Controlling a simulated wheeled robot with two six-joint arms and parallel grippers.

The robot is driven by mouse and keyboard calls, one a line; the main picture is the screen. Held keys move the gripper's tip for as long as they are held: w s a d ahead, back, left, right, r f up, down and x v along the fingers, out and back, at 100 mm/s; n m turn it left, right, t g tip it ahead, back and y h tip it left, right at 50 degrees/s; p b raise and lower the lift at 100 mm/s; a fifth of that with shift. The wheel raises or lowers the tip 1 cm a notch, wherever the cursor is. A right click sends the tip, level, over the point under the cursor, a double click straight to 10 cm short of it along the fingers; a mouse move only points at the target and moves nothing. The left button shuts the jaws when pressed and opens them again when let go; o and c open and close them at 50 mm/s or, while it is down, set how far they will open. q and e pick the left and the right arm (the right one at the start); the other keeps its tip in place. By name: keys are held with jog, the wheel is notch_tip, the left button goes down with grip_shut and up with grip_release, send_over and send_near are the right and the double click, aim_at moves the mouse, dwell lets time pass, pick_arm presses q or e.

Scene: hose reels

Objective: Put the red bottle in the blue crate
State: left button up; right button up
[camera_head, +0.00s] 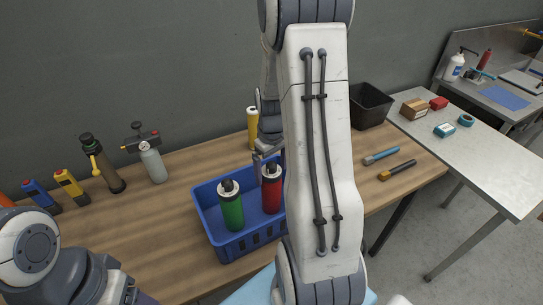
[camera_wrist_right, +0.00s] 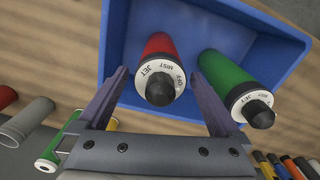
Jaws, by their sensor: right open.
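The red bottle (camera_head: 271,190) stands in the blue crate (camera_head: 238,247), with its black-and-white nozzle end up. In the right wrist view the red bottle (camera_wrist_right: 161,68) is inside the blue crate (camera_wrist_right: 283,40). My right gripper (camera_head: 265,158) is at the top of the red bottle in the head view. Its jaws (camera_wrist_right: 157,75) are open, one finger on each side of the bottle, with gaps visible. A green bottle (camera_head: 230,208) stands beside the red one in the crate. My right arm hides part of the crate's right side. My left gripper's fingers are not in view.
A yellow bottle (camera_head: 253,126) stands behind the crate. A gauge canister (camera_head: 152,160), a dark cylinder (camera_head: 103,165) and smaller tools line the back left. A black bin (camera_head: 370,105) and two handled tools (camera_head: 381,156) are at the right. Wood between is clear.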

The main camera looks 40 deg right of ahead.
notch_tip(320, 180, up, 7)
jog(key=shift+r, duration=0.2)
jog(key=shift+n, duration=0.9)
jog(key=a, duration=0.3)
jog(key=a+r, duration=0.1)
jog(key=a, duration=0.7)
jog(key=shift+w+r, duration=0.1)
jog(key=shift+r, duration=0.3)
jog(key=s+a+r+n+y, duration=0.1)
jog(key=s+a+n, duration=0.4)
jog(key=s+a, duration=1.2)
jog(key=a, duration=0.3)
jog(key=shift+r, duration=0.25)
jog(key=shift+w, duration=0.1)
jog(key=shift+f+b, duration=0.9)
jog(key=shift+b, duration=0.25)
